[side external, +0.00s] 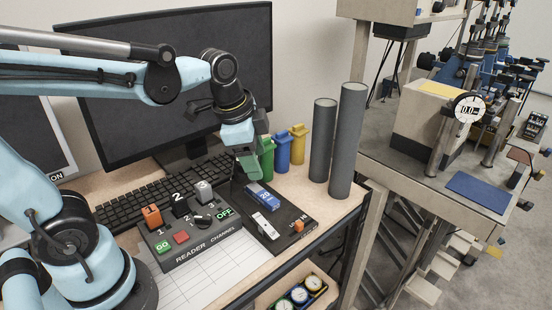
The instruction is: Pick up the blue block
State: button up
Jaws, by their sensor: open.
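A small blue block (266,199) with white markings on its face lies on a black panel (282,229) at the right of the desk. My gripper (250,172) points down just above and behind the block. Its greenish fingers are open, and nothing shows between them. The gap between the fingertips and the block is hard to judge from this angle.
A white piece (265,226) and an orange knob (299,226) sit on the same panel. The switch box (188,234) and keyboard (135,200) are to the left. Coloured bins (282,152), grey cylinders (346,140) and a monitor (165,85) stand behind.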

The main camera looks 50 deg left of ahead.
jog(key=w+m+g, duration=0.3)
jog(key=m, duration=0.6)
send_over(272, 201)
jog(key=shift+g, duration=0.3)
jog(key=f, duration=0.8)
jog(key=shift+d+f, duration=0.2)
jog(key=shift+a+f, duration=0.15)
jog(key=shift+f, duration=1.15)
jog(key=shift+a+f, duration=0.1)
jog(key=shift+f, duration=1.2)
grip_shut()
